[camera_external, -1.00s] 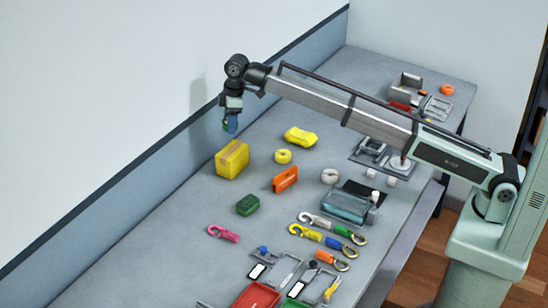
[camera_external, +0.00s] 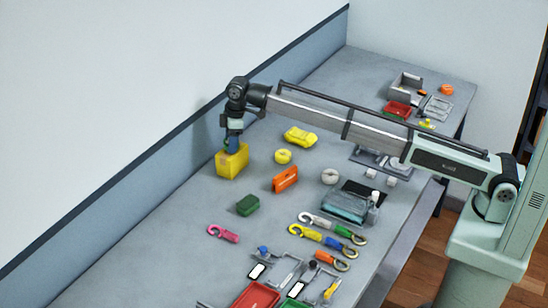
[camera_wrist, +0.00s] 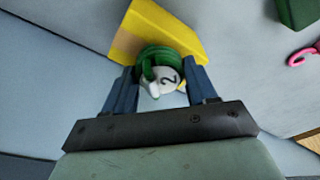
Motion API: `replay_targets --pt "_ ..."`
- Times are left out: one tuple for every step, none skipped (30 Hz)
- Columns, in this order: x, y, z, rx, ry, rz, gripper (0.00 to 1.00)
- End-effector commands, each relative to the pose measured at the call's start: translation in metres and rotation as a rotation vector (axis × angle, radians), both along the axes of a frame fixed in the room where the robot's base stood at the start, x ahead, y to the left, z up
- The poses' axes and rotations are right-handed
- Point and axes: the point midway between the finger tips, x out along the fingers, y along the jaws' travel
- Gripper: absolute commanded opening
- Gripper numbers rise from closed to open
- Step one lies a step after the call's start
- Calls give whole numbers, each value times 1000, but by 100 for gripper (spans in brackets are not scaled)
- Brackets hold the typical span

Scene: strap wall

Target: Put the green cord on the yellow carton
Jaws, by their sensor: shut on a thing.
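The yellow carton (camera_external: 232,163) stands on the bench near the wall; it also fills the top of the wrist view (camera_wrist: 130,38). My gripper (camera_external: 233,146) is just over the carton, pointing down. In the wrist view my gripper (camera_wrist: 160,82) has its two blue fingers shut on the green cord (camera_wrist: 152,55), a coiled green bundle with a white part marked with a dark figure. The cord lies against or just above the carton's face; I cannot tell whether it touches. In the external view the cord is hidden by the fingers.
A dark green block (camera_external: 248,205), an orange block (camera_external: 285,179), a yellow roll (camera_external: 283,156) and a yellow bundle (camera_external: 300,137) lie near the carton. The wall (camera_external: 150,165) is close behind it. Hooks and red trays lie towards the front.

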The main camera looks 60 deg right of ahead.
Motion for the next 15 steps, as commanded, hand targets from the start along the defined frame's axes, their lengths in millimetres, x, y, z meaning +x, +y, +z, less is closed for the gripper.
replay_targets --pt "0 0 -1 0 0 0 26" --pt "0 0 -2 0 0 0 26" --pt "0 0 -3 0 0 0 58" --pt "0 0 -2 0 0 0 60" --pt "0 0 -2 0 0 0 63" --pt "0 0 -2 0 0 0 67" --pt "0 0 -2 0 0 0 70" --pt "0 0 -2 0 0 0 73" --pt "0 0 -2 0 0 0 77" --pt "0 0 -2 0 0 0 80" --pt "0 0 -2 0 0 0 82" --pt "0 0 -2 0 0 0 82" --pt "0 0 -2 0 0 0 82" --pt "0 0 -2 0 0 0 82" --pt "0 0 -2 0 0 0 82"
